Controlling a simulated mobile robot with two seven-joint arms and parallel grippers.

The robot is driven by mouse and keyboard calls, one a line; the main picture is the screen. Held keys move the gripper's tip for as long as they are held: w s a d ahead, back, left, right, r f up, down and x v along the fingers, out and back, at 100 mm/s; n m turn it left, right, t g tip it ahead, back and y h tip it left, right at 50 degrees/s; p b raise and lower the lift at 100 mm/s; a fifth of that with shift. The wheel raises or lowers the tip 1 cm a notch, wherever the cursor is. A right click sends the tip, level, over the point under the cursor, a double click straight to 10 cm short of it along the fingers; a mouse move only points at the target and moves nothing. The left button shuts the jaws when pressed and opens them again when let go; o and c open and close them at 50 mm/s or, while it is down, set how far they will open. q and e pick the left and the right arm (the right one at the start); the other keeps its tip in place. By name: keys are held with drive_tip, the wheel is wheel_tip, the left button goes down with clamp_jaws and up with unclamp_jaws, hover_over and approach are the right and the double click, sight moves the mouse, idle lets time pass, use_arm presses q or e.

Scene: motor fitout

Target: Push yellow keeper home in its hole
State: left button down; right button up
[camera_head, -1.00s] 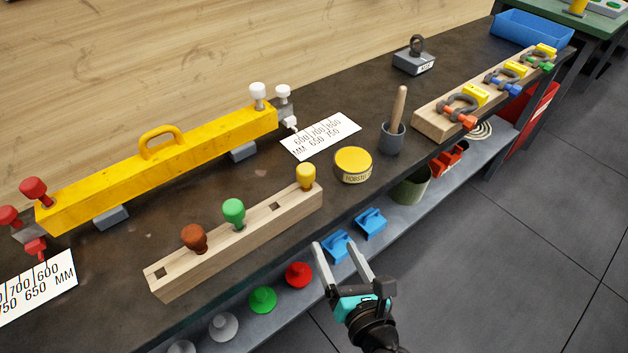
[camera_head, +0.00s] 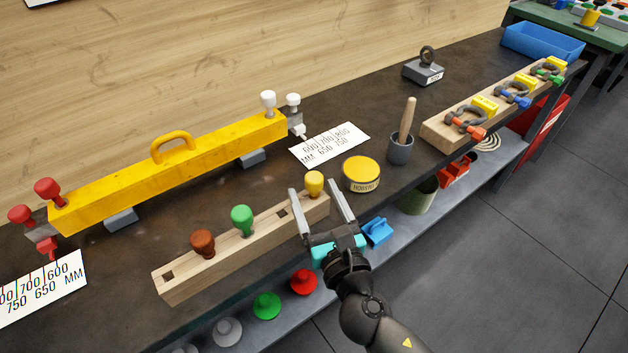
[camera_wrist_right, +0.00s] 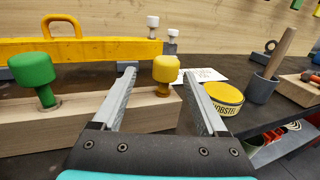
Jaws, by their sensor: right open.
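The yellow keeper (camera_head: 314,183) stands upright at the right end of the wooden block (camera_head: 222,262). In the right wrist view the yellow keeper (camera_wrist_right: 165,74) shows a round head on a stem, between the fingers and ahead of them. My right gripper (camera_head: 316,187) is open, its fingers on either side of the keeper in the head view. I cannot tell whether they touch it. A green keeper (camera_head: 242,220) and a brown keeper (camera_head: 203,243) stand in the same block. My left gripper is not in view.
A yellow tin (camera_head: 361,175) stands just right of the gripper, with a grey pot (camera_head: 401,148) holding a wooden stick beyond it. A yellow lifting beam (camera_head: 170,172) lies behind the block. A lower shelf with coloured knobs (camera_head: 267,305) runs along the front.

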sight(309, 172)
drive_tip(key=shift+d+r+x, duration=0.1)
drive_tip(key=shift+d+x, duration=0.05)
drive_tip(key=shift+x, duration=1.35)
drive_tip(key=shift+d+r+x, duration=0.15)
drive_tip(key=shift+d+x, duration=0.05)
drive_tip(key=shift+x, duration=1.3)
drive_tip(key=shift+c, duration=0.2)
clamp_jaws()
